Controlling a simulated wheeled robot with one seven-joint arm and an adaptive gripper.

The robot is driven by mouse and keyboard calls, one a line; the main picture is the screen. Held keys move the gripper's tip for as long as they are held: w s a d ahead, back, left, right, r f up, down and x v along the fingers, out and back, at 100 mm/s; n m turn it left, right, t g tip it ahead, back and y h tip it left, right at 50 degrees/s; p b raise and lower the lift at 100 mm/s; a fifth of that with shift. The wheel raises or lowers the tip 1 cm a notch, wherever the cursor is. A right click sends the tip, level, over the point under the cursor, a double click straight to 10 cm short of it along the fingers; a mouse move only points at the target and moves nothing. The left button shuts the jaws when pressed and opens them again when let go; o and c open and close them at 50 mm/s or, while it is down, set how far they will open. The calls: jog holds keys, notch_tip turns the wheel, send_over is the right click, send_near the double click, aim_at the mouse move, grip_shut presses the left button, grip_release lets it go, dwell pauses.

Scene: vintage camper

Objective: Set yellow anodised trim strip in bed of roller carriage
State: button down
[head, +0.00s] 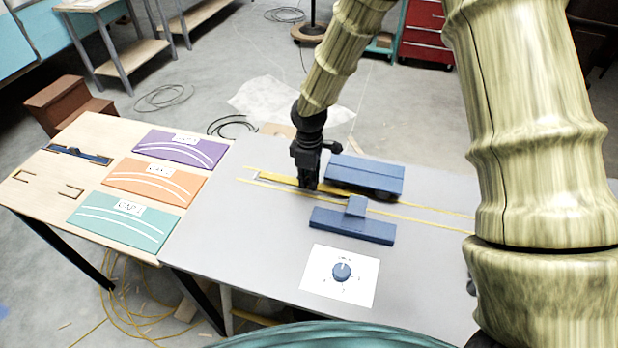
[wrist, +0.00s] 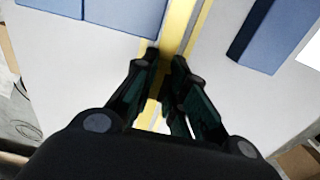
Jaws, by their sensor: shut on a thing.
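The yellow trim strip (head: 277,182) lies long and thin between two yellow lines on the grey table, partly hidden by my gripper. My gripper (head: 307,188) points down over it at table level, with its fingers shut on the strip. In the wrist view the fingertips (wrist: 166,61) sit on either side of the yellow strip (wrist: 178,28). A blue box-like body with a dark roller below (head: 365,178) stands right beside my gripper, over the far line. I cannot tell if it is the roller carriage, or whether the strip rests in a bed.
A blue block with a raised tab (head: 352,227) stands on the near side. A dial on a white card (head: 341,272) is nearer me. The left wooden table (head: 50,195) holds purple, orange and teal cards and a blue piece (head: 77,154). Grey table is bare left of the dial.

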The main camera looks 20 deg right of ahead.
jog(key=shift+f, duration=0.3)
dwell(0.4)
jog(key=c, duration=1.4)
grip_release()
jog(key=shift+o, duration=0.2)
notch_tip(320, 180, up, 12)
